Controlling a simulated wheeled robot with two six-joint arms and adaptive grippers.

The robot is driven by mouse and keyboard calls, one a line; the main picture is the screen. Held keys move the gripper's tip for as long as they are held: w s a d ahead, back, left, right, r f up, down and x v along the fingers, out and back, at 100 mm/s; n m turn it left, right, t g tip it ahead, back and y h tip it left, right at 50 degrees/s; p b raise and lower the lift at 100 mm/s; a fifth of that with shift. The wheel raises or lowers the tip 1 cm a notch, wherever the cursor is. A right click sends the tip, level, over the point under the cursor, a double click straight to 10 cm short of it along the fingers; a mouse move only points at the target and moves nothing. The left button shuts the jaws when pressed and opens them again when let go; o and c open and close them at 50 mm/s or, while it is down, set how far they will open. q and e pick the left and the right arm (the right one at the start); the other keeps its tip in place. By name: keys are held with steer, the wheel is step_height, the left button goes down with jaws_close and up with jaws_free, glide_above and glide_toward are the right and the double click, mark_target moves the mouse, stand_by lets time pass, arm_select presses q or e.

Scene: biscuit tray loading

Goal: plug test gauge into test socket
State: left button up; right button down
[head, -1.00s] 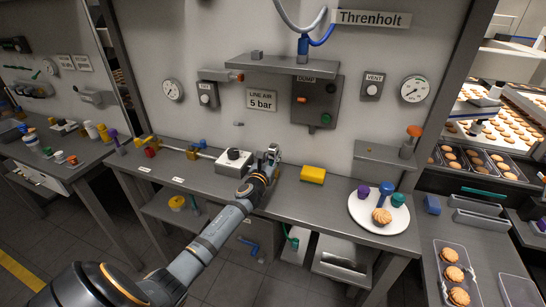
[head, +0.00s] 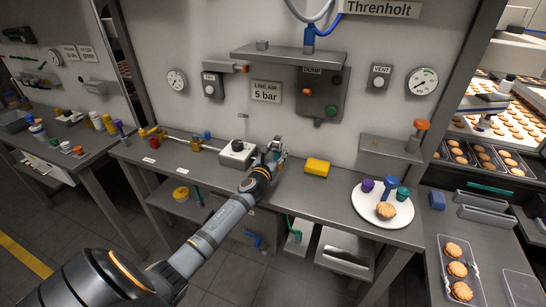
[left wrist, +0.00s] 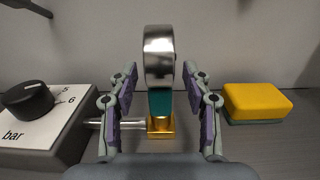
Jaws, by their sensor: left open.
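In the left wrist view the test gauge stands upright, with a round silver case (left wrist: 159,58) seen edge-on above a teal stem (left wrist: 160,103). The stem's lower end meets a brass block (left wrist: 160,125), which looks like the test socket; I cannot tell how deep the stem sits in it. My left gripper (left wrist: 160,105) is open, with one purple-padded finger on each side of the gauge and a gap to the stem on both sides. In the head view my left gripper (head: 277,150) is over the bench right of the regulator box and hides much of the gauge and socket.
The regulator box (head: 237,155) with its black knob stands left of the socket, joined by a metal pipe (left wrist: 105,124). A yellow sponge (head: 317,167) lies to the right. A white plate (head: 366,213) holds a pie and coloured pieces. The bench between sponge and plate is clear.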

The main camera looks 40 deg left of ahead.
arm_select(q)
steer(key=v, duration=1.1)
steer(key=shift+s, duration=0.1)
steer(key=shift+f, duration=0.1)
